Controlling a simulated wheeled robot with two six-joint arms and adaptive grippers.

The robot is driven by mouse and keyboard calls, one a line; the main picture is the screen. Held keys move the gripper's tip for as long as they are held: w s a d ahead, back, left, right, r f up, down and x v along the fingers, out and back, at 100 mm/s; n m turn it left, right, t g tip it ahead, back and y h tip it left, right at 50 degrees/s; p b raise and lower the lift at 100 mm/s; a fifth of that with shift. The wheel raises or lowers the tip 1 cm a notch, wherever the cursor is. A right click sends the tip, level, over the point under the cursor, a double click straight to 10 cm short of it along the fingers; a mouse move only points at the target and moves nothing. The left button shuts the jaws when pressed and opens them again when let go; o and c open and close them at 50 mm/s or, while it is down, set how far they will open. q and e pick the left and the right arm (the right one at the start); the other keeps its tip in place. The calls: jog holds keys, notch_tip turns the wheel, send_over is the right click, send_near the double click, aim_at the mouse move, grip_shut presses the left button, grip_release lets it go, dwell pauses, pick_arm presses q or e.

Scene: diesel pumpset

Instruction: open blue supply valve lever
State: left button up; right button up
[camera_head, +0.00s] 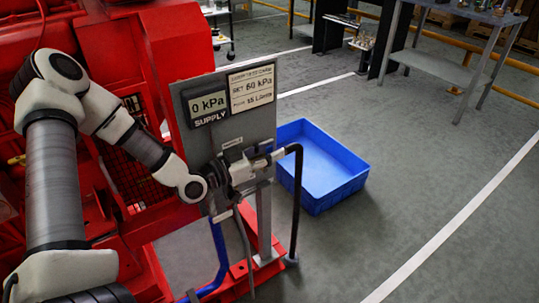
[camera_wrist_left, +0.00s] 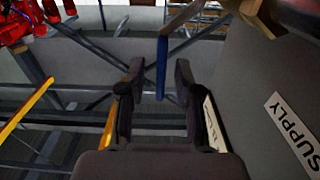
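The blue valve lever (camera_wrist_left: 162,68) hangs down as a narrow blue bar in the left wrist view. Its upper end runs to a pale metal strip near the brass-coloured valve body (camera_wrist_left: 258,14) at the top right. My left gripper (camera_wrist_left: 159,78) is open, with one finger on each side of the lever and a visible gap on both sides. In the head view my left gripper (camera_head: 260,164) is at the front of the grey panel, below the supply gauge (camera_head: 208,103), which reads 0 kPa. The gripper hides the lever there. My right gripper is not in view.
The grey panel (camera_head: 220,143) stands beside the red pumpset (camera_head: 180,45). A black pipe (camera_head: 297,200) runs down just right of the gripper. A blue crate (camera_head: 325,165) sits on the floor behind it. A blue hose (camera_head: 219,255) runs below. The floor at right is clear.

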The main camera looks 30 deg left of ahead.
pick_arm(q)
grip_shut()
